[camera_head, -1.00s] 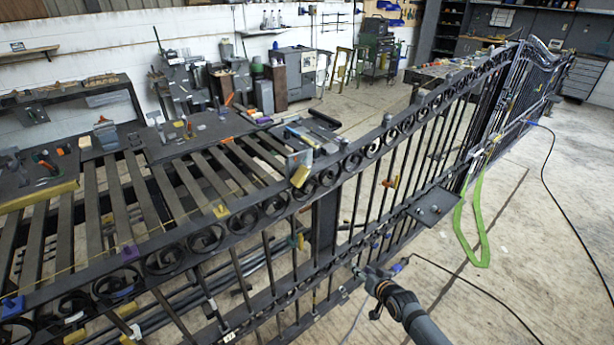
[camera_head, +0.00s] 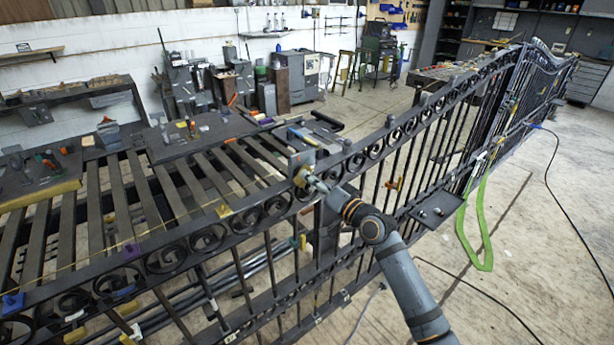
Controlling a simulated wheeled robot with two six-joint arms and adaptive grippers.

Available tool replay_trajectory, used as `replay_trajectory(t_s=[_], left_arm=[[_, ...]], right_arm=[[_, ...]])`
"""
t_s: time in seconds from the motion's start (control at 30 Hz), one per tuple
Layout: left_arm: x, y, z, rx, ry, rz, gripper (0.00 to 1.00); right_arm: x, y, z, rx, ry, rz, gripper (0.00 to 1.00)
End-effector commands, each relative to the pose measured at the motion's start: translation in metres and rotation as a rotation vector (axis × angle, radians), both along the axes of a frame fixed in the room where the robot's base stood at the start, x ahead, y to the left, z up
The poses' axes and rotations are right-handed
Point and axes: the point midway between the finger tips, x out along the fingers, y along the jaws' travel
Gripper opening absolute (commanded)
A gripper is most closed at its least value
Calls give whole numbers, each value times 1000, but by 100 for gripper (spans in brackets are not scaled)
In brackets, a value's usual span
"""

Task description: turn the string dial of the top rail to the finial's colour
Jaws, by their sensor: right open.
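The black scroll gate's top rail (camera_head: 250,203) runs from lower left to upper right. A small grey plate (camera_head: 301,158) stands on the rail near the middle, with a brass-yellow round piece on its near face that looks like the string dial (camera_head: 299,178). My right gripper (camera_head: 309,180) is at the dial, with its arm coming from the lower right. The fingers are open but small, and I cannot tell whether they touch the dial. They hide part of it. I cannot pick out the finial or its colour. My left gripper is not in view.
A yellow string (camera_head: 85,262) runs along the left rail past blue (camera_head: 12,304), purple (camera_head: 132,250) and yellow (camera_head: 223,210) pieces. Slatted benchwork with tools lies behind the gate. A green strap (camera_head: 462,235) hangs at right. The floor at right has cables but is mostly clear.

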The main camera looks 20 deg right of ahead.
Motion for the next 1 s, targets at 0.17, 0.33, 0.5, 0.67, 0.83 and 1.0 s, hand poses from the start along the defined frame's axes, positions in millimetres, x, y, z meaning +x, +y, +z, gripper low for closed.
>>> replay_trajectory(t_s=[0.17, 0.33, 0.5, 0.67, 0.83, 1.0], left_arm=[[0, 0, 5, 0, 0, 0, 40], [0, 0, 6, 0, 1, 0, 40], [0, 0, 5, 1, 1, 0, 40], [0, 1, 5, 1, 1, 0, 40], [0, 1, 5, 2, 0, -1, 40], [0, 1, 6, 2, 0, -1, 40]], right_arm=[[24, 9, 2, 2, -2, -1, 42], [31, 12, 1, -1, -1, 1, 42], [31, 12, 0, -2, -1, 0, 42], [30, 11, 0, -2, -1, 0, 22], [30, 11, 0, -2, -1, 0, 0], [30, 11, 0, -1, 0, 0, 0]])
